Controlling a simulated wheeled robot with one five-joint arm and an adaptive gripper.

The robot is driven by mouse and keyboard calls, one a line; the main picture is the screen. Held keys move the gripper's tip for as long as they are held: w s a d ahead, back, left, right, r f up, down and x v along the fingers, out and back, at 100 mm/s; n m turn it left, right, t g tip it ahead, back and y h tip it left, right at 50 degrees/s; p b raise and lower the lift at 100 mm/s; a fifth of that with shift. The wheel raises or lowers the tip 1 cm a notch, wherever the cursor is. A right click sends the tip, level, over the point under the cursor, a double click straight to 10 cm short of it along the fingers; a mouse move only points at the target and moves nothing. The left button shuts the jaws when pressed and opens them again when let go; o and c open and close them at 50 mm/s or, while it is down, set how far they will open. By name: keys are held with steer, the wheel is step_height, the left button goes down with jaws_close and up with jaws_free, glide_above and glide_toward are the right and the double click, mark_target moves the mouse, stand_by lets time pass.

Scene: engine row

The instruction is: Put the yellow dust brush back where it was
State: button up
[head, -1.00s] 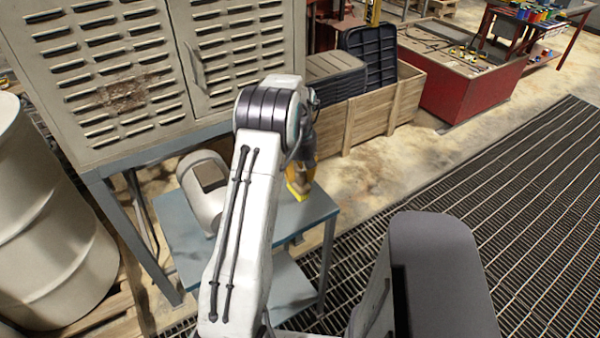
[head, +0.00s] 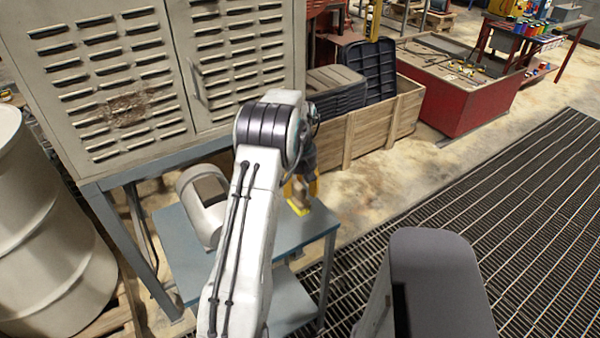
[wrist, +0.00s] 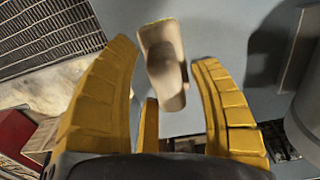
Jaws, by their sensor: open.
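The dust brush (wrist: 163,62) shows in the wrist view as a pale, blocky shape with a thin yellow edge, on the blue-grey tabletop (wrist: 210,25). It lies between and just beyond the tips of my gripper (wrist: 165,55). The yellow fingers are spread, with a gap on each side of the brush. In the head view my gripper (head: 303,187) is low over the right part of the blue table (head: 262,243), partly hidden by my arm. A small yellow piece under it, at the tabletop, appears to be the brush (head: 299,208).
A louvred cabinet (head: 105,75) rises behind, with a cream drum (head: 45,240) at left. A wooden crate (head: 375,125) and red bin (head: 465,100) stand beyond. Grated floor (head: 530,200) at right is clear.

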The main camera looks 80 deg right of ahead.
step_height(320, 180, up, 12)
steer(key=w+a+r+n+h, duration=0.1)
steer(key=w+a+r, duration=0.3)
steer(key=w, duration=0.5)
steer(key=w+a+r+n, duration=0.1)
steer(key=w+a+r, duration=0.1)
steer(key=w+a, duration=0.45)
steer(key=w+a+r+n+t, duration=0.1)
steer(key=w+a+r+n, duration=0.15)
steer(key=w+a, duration=0.75)
steer(key=w+a+n+t, duration=0.2)
steer(key=w+a+n, duration=0.1)
steer(key=a, duration=1.4)
steer(key=s+a+f+n, duration=0.1)
steer(key=s+a+f, duration=0.1)
steer(key=s+a, duration=0.2)
steer(key=s+a+f+n+t+y, duration=0.1)
steer(key=s+a, duration=0.3)
steer(key=a, duration=0.6)
steer(key=shift+f, duration=0.35)
steer(key=shift+w+d+n, duration=0.1)
steer(key=shift+n, duration=0.15)
